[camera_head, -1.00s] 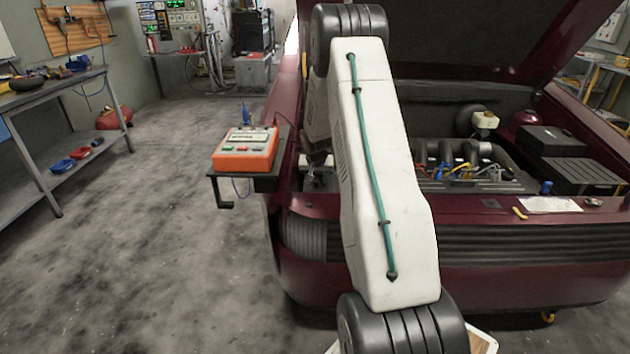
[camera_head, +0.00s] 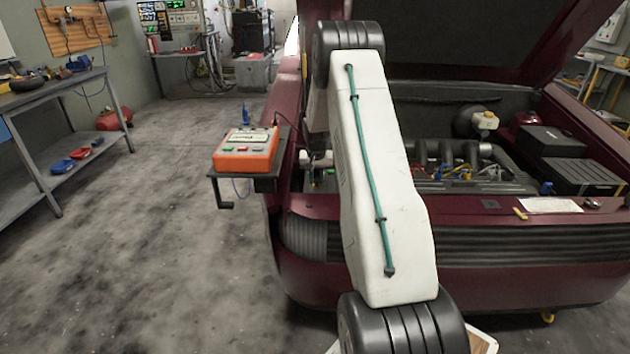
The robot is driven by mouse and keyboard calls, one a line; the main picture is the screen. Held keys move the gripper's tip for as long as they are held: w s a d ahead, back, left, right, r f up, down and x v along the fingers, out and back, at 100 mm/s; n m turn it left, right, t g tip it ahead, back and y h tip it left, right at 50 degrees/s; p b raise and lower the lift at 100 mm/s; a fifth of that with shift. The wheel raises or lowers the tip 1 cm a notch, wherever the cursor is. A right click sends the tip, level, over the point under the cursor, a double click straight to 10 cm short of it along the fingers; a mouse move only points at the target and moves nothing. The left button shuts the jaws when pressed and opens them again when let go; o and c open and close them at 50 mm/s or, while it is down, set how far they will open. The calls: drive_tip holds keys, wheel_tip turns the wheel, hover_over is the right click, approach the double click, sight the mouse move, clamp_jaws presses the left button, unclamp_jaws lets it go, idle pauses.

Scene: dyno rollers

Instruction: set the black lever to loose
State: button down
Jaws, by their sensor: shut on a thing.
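I cannot make out the black lever for certain in the head view. A dark hooked bracket (camera_head: 224,192) hangs under the front left of the side tray, but I cannot tell whether it is a lever. My white arm (camera_head: 384,185) fills the middle of the view and reaches over the car's front. My gripper is not visible; the arm hides the area behind it. A small white part with a dark end (camera_head: 318,158) shows just left of the arm, and I cannot tell what it belongs to.
A dark red car (camera_head: 470,262) stands with its hood raised and engine (camera_head: 450,165) exposed. An orange instrument box (camera_head: 245,150) sits on a dark tray (camera_head: 264,184) at the car's left corner. A workbench (camera_head: 50,98) stands at left. Open floor (camera_head: 150,230) lies between.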

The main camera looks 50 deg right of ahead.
drive_tip(key=shift+w+d+g+y, duration=0.35)
drive_tip(key=shift+d+g+y, duration=0.2)
drive_tip(key=shift+g+y, duration=0.5)
drive_tip(key=shift+r, duration=0.1)
drive_tip(key=c, duration=1.3)
unclamp_jaws()
drive_tip(key=r, duration=0.7)
drive_tip(key=shift+w+d+r, duration=0.25)
drive_tip(key=shift+r, duration=0.1)
